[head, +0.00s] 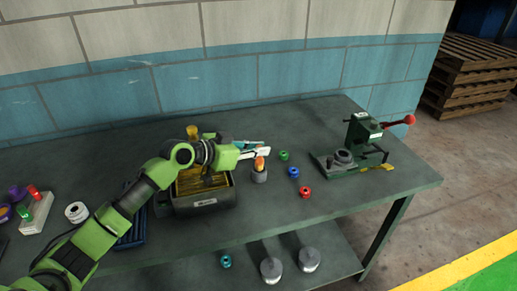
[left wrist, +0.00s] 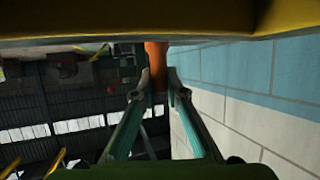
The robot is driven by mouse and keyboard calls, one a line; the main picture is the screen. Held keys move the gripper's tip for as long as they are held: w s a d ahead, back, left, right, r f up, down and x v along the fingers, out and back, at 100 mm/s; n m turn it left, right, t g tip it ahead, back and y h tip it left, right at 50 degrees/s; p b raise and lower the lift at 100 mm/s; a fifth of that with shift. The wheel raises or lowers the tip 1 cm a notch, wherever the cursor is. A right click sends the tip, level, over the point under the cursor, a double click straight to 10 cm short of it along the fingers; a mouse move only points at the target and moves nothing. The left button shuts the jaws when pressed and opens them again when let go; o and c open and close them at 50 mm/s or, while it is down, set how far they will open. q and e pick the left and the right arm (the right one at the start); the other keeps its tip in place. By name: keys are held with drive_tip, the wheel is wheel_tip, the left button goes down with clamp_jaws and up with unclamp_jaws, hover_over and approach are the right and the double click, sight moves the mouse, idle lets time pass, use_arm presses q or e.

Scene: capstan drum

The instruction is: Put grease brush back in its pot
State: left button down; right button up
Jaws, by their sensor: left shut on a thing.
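My left gripper (head: 264,151) reaches in from the left above the bench, with its fingers pointing right. It is shut on the grease brush, whose orange handle (left wrist: 155,66) shows between the fingertips in the left wrist view. In the head view the orange of the brush (head: 260,163) shows just below the fingers, directly over a small grey pot (head: 259,176). I cannot tell how far the brush's lower end sits inside the pot; its bristles are hidden. My right gripper is not in view.
Green (head: 283,155), blue (head: 293,172) and red (head: 305,191) rings lie right of the pot. A green press (head: 364,138) with a red-knobbed lever stands farther right. A dark bin (head: 208,205) is under my left arm. The bench's front right is clear.

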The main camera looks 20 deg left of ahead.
use_arm(q)
drive_tip(key=shift+f, duration=0.35)
drive_tip(key=shift+r, duration=0.5)
drive_tip(key=shift+f+b, duration=0.4)
drive_tip(key=shift+f, duration=0.1)
idle(3.4)
drive_tip(key=shift+r+p, duration=0.4)
drive_tip(key=shift+r, duration=0.1)
drive_tip(key=shift+f+b, duration=0.4)
drive_tip(key=shift+f, duration=0.05)
idle(0.5)
drive_tip(key=c, duration=2)
unclamp_jaws()
drive_tip(key=shift+o, duration=0.2)
drive_tip(key=v, duration=1.2)
